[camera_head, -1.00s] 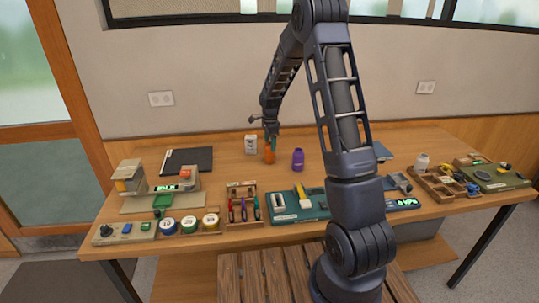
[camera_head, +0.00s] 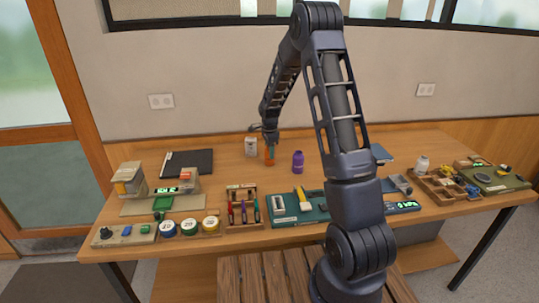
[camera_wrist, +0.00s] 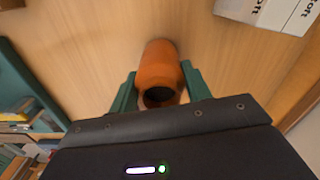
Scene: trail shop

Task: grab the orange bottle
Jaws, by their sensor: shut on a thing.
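The orange bottle (camera_wrist: 160,66) is between the two green fingers of my gripper (camera_wrist: 160,92) in the wrist view, with a finger against each side of it. Its dark open-looking top faces the wrist camera. In the head view the orange bottle (camera_head: 269,161) shows small at the back middle of the table, with my gripper (camera_head: 270,149) over it from above. My gripper is shut on it. The fingers hide part of the bottle in the head view, and I cannot tell whether it is clear of the table.
A purple bottle (camera_head: 297,162) stands close to the right. A white box (camera_head: 251,146) stands just behind left, and also shows in the wrist view (camera_wrist: 270,12). A black pad (camera_head: 188,162) lies further left. A tool rack (camera_head: 243,205) and green tray (camera_head: 284,217) line the front.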

